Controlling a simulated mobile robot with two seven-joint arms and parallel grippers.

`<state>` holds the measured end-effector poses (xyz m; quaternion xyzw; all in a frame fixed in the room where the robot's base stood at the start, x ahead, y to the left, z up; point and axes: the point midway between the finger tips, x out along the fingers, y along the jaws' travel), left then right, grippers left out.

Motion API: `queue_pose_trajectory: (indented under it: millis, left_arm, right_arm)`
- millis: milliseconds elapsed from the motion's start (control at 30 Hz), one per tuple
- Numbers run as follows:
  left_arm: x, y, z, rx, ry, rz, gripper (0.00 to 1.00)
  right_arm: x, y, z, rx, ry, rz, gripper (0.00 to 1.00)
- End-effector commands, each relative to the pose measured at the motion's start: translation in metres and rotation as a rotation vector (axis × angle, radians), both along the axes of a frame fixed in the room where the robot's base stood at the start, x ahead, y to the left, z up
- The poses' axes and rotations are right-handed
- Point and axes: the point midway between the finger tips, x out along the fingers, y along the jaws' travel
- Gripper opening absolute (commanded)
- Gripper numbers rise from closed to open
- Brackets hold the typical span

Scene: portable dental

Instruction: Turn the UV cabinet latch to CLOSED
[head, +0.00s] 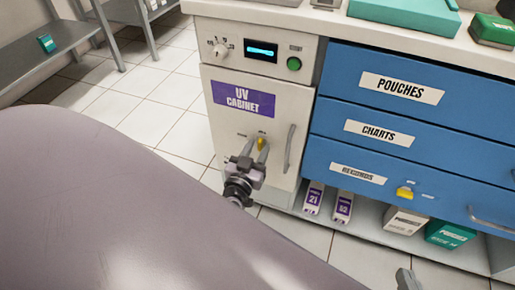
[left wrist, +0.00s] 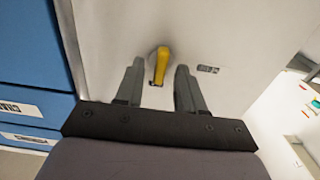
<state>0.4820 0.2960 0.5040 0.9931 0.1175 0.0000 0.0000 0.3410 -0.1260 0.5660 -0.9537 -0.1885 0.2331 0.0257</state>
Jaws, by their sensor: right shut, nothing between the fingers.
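The UV cabinet (head: 300,110) has a cream door with a purple label and a grey vertical handle (head: 289,149). Its yellow latch (head: 261,143) sits on the door left of the handle and looks about upright. In the left wrist view the latch (left wrist: 162,62) is also near upright, slightly tilted. My left gripper (head: 257,151) is at the latch, fingers apart. In the left wrist view, the open fingers (left wrist: 160,72) stand on both sides of the latch, with gaps visible. Only a small tip of my right gripper (head: 408,280) shows at the bottom right, shut and empty.
Blue drawers (head: 400,125) stand right of the cabinet; the lowest has a yellow knob (head: 404,193). A dial (head: 220,49) and green button (head: 294,64) are above the door. Small latch markings (left wrist: 207,69) are unreadable. Boxes (head: 450,234) stand on the low shelf.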

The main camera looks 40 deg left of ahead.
Motion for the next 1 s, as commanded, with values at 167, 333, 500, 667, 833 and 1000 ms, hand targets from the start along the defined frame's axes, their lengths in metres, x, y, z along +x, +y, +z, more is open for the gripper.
queue_pose_trajectory:
  millis: [167, 333, 500, 667, 833, 1000]
  left_arm:
    - [-0.0001, 0.0001, 0.0000, 0.000, 0.000, 0.000, 0.03]
    - [0.0000, 0.0002, 0.0000, 0.000, 0.000, 0.000, 0.00]
    - [0.0000, 0.0002, 0.0001, -0.017, -0.004, 0.000, 0.00]
    - [-0.0001, 0.0003, 0.0004, -0.070, -0.017, 0.000, 0.00]
    - [-0.0001, 0.0007, 0.0007, -0.180, -0.043, 0.000, 0.00]
    - [-0.0002, 0.0014, 0.0002, -0.327, -0.077, 0.000, 0.00]
  right_arm:
    - [0.0001, 0.0003, 0.0004, 0.001, -0.001, 0.001, 0.00]
    - [0.0001, 0.0004, 0.0006, 0.001, -0.001, 0.001, 0.00]
    - [0.0004, 0.0003, 0.0014, -0.001, -0.003, 0.001, 0.00]
    - [0.0007, -0.0004, 0.0030, -0.007, -0.005, -0.001, 0.00]
    - [0.0013, -0.0020, 0.0056, -0.017, -0.009, -0.002, 0.00]
    - [0.0018, -0.0053, 0.0069, -0.032, -0.014, -0.009, 0.00]
